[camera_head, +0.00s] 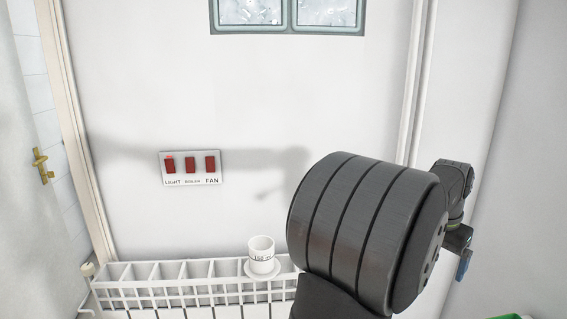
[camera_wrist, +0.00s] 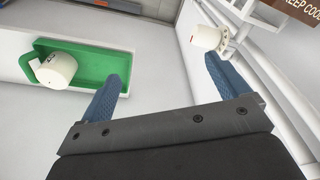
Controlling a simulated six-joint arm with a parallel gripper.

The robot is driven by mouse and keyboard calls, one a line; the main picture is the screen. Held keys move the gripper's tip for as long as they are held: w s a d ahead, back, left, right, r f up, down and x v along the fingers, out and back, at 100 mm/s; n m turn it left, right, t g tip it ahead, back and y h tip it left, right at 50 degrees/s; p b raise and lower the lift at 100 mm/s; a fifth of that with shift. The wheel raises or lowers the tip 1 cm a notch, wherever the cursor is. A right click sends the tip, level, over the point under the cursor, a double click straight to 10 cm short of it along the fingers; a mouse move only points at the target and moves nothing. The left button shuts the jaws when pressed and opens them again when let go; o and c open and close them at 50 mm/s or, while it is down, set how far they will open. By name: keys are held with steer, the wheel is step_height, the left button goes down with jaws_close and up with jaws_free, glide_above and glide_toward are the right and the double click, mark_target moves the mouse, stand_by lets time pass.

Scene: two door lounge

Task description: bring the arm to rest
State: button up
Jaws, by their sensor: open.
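My gripper shows in the wrist view (camera_wrist: 165,72) with its two blue fingers spread wide and nothing between them. In the head view my gripper (camera_head: 464,258) is at the right, partly hidden behind my thick dark arm link, with a blue finger pointing down. It is right of the white rack and apart from the wall. My arm fills the lower right of the head view.
A white cup (camera_head: 262,254) stands upright on the white rack (camera_head: 170,285). Above is a switch panel (camera_head: 190,167) labelled LIGHT, BOILER, FAN. A green tray (camera_wrist: 98,54) holds a white cup (camera_wrist: 58,70). Another white cup (camera_wrist: 206,37) is near the right finger.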

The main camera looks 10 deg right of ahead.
steer(key=w+a+r+n, duration=0.2)
steer(key=w+a, duration=0.6)
steer(key=a, duration=0.4)
steer(key=shift+w+a+r, duration=0.15)
steer(key=shift+w+a, duration=0.2)
steer(key=shift+o, duration=0.2)
